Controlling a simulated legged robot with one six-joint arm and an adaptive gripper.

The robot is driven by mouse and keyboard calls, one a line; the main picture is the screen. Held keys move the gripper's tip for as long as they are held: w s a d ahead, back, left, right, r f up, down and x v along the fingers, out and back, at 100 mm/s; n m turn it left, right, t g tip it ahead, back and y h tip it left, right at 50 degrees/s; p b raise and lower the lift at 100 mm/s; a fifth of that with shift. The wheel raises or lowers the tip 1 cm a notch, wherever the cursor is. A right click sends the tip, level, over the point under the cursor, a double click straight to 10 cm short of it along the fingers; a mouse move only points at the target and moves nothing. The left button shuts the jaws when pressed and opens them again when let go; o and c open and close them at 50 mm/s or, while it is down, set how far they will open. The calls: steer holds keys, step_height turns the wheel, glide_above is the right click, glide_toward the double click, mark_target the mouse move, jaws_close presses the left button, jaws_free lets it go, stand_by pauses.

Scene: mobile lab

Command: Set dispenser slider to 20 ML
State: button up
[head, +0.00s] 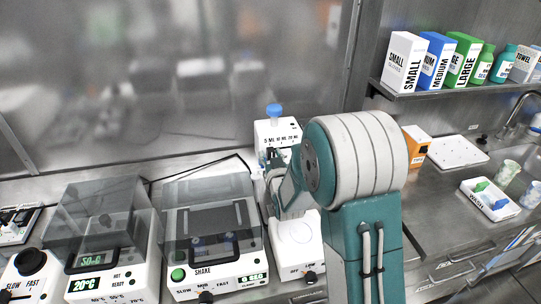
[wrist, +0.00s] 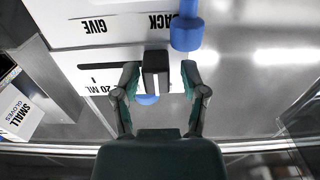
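The white dispenser (head: 278,130) stands behind my arm in the head view, with 5, 10 and 20 ML marks across its front. Its black slider knob (wrist: 155,72) shows in the wrist view, upside down, to the right of the 20 ML label (wrist: 103,89). The dark slot (wrist: 100,66) runs left from the knob past the 20 ML tick. The knob looks to be at the 5 ML side. My gripper (wrist: 160,80) is open, one finger on each side of the knob, with a visible gap on the right.
A blue cylinder (wrist: 186,30) is close to the right finger. The shaker (head: 212,235) stands left of the dispenser, and an orange box (head: 415,145) is right of my arm. A shelf (head: 450,88) holds glove boxes; the small gloves box (wrist: 22,108) shows at wrist-view left.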

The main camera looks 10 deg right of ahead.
jaws_close()
steer(key=d, duration=0.7)
steer(key=shift+d, duration=0.4)
steer(key=shift+o, duration=0.6)
jaws_free()
steer(key=o, duration=0.4)
steer(key=shift+d, duration=0.15)
